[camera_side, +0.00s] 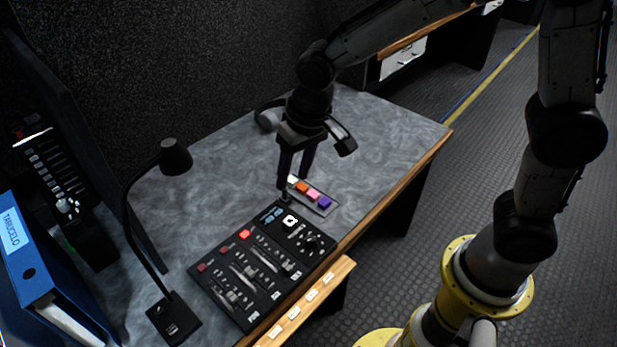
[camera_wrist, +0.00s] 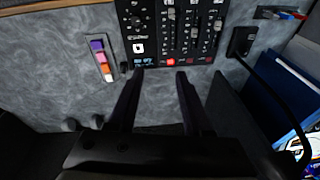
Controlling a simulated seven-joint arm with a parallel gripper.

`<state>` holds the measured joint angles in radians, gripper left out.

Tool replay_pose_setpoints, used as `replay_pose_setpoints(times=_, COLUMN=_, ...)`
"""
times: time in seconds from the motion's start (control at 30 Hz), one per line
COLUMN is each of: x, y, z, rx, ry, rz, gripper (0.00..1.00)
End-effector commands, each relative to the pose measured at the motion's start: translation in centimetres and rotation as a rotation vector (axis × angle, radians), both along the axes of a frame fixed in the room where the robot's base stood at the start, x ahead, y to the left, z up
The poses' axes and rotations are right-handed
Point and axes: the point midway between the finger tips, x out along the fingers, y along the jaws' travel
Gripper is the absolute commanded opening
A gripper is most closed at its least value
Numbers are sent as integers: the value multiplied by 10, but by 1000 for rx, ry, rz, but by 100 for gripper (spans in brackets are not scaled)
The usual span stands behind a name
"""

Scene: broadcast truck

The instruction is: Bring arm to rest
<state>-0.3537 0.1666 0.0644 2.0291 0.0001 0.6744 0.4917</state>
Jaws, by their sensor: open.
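My gripper (camera_side: 294,187) is above the grey desk (camera_side: 388,135), close to the far end of the black mixing panel (camera_side: 262,262) in the side view. Its two dark fingers are apart with nothing between them. In the wrist view my gripper (camera_wrist: 158,75) points toward the edge of the mixing panel (camera_wrist: 175,30), with bare desk between the fingers. The strip of coloured buttons (camera_side: 314,195), white, orange, pink and purple, lies beside the fingers. This strip also shows in the wrist view (camera_wrist: 102,62), left of the fingers. Whether a fingertip touches the panel is unclear.
A black desk lamp (camera_side: 174,318) and a blue binder (camera_side: 40,275) stand at the left. A headset (camera_side: 267,118) lies behind my gripper, partly hidden. A wooden ledge with labels (camera_side: 310,297) runs along the desk front. The desk's right part is clear.

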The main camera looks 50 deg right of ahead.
Motion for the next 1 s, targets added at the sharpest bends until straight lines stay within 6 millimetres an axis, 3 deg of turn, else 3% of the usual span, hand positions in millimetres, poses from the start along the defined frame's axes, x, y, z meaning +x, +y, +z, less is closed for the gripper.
replay_pose_setpoints(times=0.03, x=-4, y=-15, z=22, rx=14, ry=-45, rz=-26, gripper=50)
replay_pose_setpoints(times=0.2, x=-32, y=-58, z=74, rx=30, ry=-157, rz=-73, gripper=50)
replay_pose_setpoints(times=0.43, x=-93, y=-105, z=116, rx=12, ry=-287, rz=-92, gripper=50)
replay_pose_setpoints(times=0.6, x=-144, y=-127, z=124, rx=-28, ry=-357, rz=-72, gripper=50)
replay_pose_setpoints(times=0.8, x=-189, y=-135, z=108, rx=-83, ry=-359, rz=9, gripper=50)
replay_pose_setpoints(times=0.9, x=-201, y=-135, z=94, rx=-106, ry=-303, rz=82, gripper=50)
replay_pose_setpoints(times=1.0, x=-201, y=-135, z=94, rx=-115, ry=-300, rz=111, gripper=50)
